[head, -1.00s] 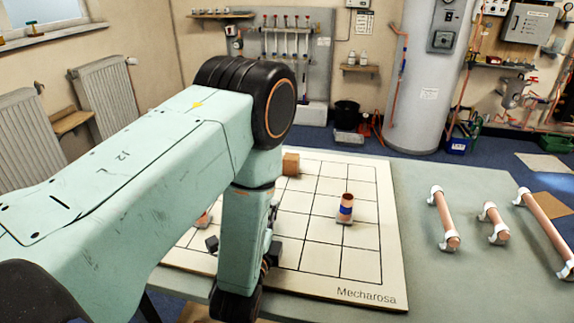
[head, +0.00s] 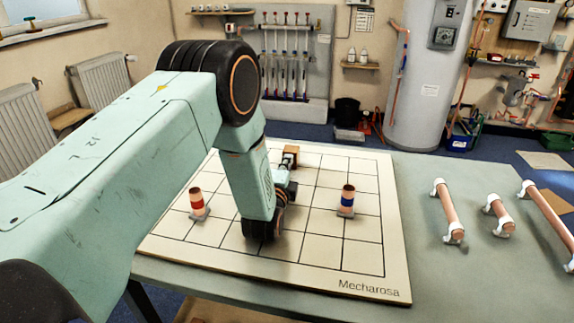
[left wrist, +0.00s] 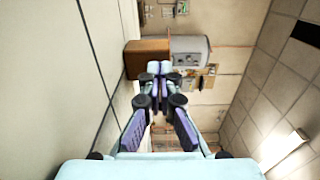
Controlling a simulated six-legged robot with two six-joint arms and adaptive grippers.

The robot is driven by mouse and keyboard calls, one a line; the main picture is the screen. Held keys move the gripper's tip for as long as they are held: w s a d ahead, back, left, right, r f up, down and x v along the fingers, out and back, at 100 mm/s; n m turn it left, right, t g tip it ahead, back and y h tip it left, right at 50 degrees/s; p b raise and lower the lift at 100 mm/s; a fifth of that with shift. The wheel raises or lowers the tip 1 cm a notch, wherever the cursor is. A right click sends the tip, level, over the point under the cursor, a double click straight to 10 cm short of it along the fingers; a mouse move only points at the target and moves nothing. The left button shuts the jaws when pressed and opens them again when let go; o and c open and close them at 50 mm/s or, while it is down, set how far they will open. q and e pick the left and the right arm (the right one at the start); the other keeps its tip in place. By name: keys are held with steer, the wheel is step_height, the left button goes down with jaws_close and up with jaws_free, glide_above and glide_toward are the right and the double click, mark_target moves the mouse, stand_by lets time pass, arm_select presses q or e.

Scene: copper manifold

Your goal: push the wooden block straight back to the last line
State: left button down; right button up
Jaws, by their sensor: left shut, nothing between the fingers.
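The wooden block (head: 291,149) stands on the far part of the white lined board (head: 320,256). It also shows as a brown box (left wrist: 146,60) ahead of the fingers in the left wrist view. My left gripper (head: 291,168) is low over the board, shut and empty, pointing away towards the block. Its closed fingertips (left wrist: 160,68) are right at the near side of the block; I cannot tell whether they touch it. The fingers cover the lower part of the block in the head view. My right gripper is not in view.
A red-banded copper pipe piece (head: 197,203) stands on the board left of my arm. A blue-banded one (head: 347,200) stands to the right. Several copper pipes with white fittings, such as one (head: 449,210), lie on the table at the right.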

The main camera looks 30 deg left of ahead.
mark_target(294, 147)
arm_select(q)
steer(key=shift+w, duration=0.2)
steer(key=b+x, duration=0.2)
steer(key=x, duration=0.5)
steer(key=shift+w+a+f+b, duration=0.15)
steer(key=shift+w+b, duration=0.1)
steer(key=shift+b, duration=0.15)
steer(key=shift+w, duration=0.35)
steer(key=shift+r, duration=0.2)
